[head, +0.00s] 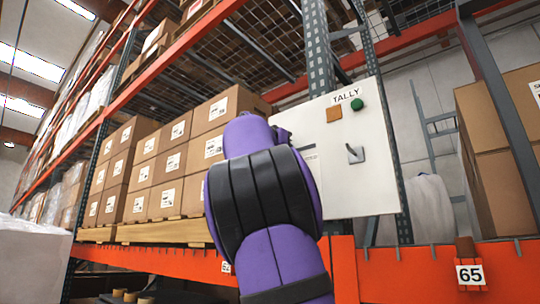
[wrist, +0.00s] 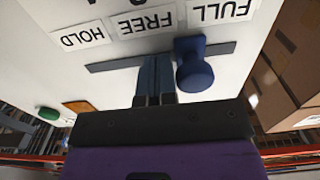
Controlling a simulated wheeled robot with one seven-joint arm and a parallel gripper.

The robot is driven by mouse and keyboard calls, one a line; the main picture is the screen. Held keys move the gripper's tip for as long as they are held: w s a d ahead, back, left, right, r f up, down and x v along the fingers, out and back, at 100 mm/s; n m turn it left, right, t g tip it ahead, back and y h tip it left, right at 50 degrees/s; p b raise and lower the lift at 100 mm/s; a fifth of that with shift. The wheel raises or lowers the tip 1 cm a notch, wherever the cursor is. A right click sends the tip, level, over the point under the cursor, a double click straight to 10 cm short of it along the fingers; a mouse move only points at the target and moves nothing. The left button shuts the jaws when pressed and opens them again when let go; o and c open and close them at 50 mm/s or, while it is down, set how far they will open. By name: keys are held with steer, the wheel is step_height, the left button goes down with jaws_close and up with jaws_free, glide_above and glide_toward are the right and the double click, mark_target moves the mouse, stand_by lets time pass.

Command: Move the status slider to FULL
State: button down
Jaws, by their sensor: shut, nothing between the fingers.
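In the wrist view, which looks upside down, the status slider is a blue round knob (wrist: 193,66) on a straight grey track (wrist: 112,64). The FULL label (wrist: 220,10), FREE label (wrist: 147,22) and HOLD label (wrist: 82,35) run along the track. The knob stands between the FREE and FULL positions. My gripper (wrist: 155,64) is shut and empty, its fingertips at the track on the FREE side of the knob, close beside it. I cannot tell whether they touch. In the head view my arm hides the slider and nearly all of the gripper.
The white TALLY panel (head: 362,185) carries an orange square (head: 334,114), a green button (head: 357,104) and a grey lever (head: 355,154). Boxes (head: 205,150) stand on rack shelves to the left and more boxes (head: 490,120) on the right. An orange beam (head: 410,270) crosses below the panel.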

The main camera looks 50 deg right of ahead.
steer(key=shift+w, duration=0.85)
steer(key=shift+s, duration=0.3)
steer(key=shift+s, duration=0.4)
steer(key=shift+s, duration=0.1)
steer(key=shift+a, duration=0.15)
steer(key=a, duration=0.9)
steer(key=shift+s+a, duration=0.35)
steer(key=shift+s, duration=0.05)
steer(key=shift+f, duration=0.1)
stand_by(0.3)
